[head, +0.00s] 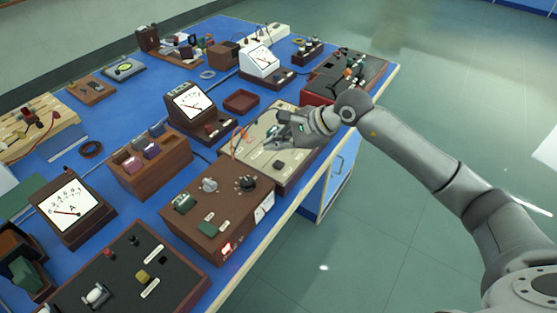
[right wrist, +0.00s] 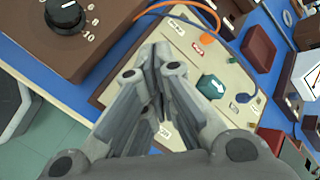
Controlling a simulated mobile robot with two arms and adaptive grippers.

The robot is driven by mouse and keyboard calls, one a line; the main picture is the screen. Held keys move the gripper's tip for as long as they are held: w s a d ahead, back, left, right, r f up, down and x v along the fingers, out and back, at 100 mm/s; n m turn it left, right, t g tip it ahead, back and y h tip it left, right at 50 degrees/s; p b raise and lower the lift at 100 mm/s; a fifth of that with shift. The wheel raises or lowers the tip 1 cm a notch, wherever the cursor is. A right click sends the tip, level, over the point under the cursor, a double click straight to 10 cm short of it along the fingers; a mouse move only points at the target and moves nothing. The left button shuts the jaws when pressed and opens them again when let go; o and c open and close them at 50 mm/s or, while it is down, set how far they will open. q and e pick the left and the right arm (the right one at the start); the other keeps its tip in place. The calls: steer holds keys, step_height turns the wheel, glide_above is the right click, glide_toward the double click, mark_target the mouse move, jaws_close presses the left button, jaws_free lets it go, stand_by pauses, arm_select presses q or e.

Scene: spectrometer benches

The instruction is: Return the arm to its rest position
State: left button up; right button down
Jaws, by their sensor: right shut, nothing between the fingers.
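My right arm (head: 430,160) reaches in from the right edge of the head view, over the front edge of the blue bench. My right gripper (head: 274,144) is above a cream-topped instrument panel (head: 262,157). In the right wrist view the gripper's fingers (right wrist: 155,92) come together over the same cream panel (right wrist: 187,32), with nothing between them. The panel carries a dark green knob with a white arrow (right wrist: 211,87) and an orange cable (right wrist: 185,6). Whether the fingertips touch the panel cannot be told. My left gripper does not show.
A brown box with dials (head: 220,207) stands beside the cream panel, and a black-topped red box (head: 345,78) is beyond it. Meters, a wooden rack (head: 150,165) and a small red tray (head: 241,101) crowd the blue bench (head: 100,179). The green floor (head: 440,80) at right is clear.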

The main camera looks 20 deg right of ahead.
steer(key=shift+r, duration=0.6)
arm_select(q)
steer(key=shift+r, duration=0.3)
